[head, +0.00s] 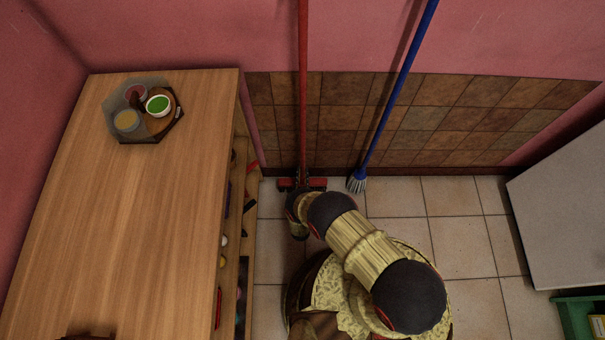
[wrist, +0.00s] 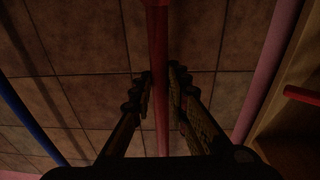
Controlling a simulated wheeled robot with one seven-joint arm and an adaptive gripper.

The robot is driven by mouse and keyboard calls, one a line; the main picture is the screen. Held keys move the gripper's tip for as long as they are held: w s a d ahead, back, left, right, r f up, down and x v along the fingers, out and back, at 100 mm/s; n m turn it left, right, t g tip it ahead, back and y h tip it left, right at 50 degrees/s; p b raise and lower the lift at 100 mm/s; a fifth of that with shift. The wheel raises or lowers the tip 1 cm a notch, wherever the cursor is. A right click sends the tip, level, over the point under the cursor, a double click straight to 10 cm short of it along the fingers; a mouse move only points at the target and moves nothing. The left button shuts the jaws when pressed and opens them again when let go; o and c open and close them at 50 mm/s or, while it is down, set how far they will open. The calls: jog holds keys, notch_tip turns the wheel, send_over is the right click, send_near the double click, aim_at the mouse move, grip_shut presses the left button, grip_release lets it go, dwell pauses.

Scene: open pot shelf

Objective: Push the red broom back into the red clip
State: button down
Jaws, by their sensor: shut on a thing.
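The red broom stands near upright against the tiled wall, its long red handle (head: 303,85) running out of the top of the head view. Its red head (head: 316,184) is low by the floor, partly hidden by my arm. In the wrist view the red handle (wrist: 159,45) passes between the two dark fingers of my gripper (wrist: 158,88), which is shut on it. In the head view my gripper is low on the broom, mostly hidden by my wrist. The red clip is not visible in either view.
A blue broom (head: 398,88) leans tilted against the wall to the right. A wooden counter (head: 165,220) with open shelves stands close on the left, a tray of bowls (head: 122,136) on it. A white unit (head: 560,215) and green crate (head: 575,318) are at right.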

jog(key=shift+w, duration=0.2)
dwell(0.3)
jog(key=shift+w, duration=0.75)
dwell(0.5)
jog(key=c, duration=1.6)
grip_release()
jog(key=shift+c, duration=0.2)
jog(key=shift+s, duration=0.1)
jog(key=s, duration=0.7)
jog(key=shift+s+a+f, duration=0.2)
jog(key=shift+a+f, duration=0.05)
jog(key=o, duration=1.1)
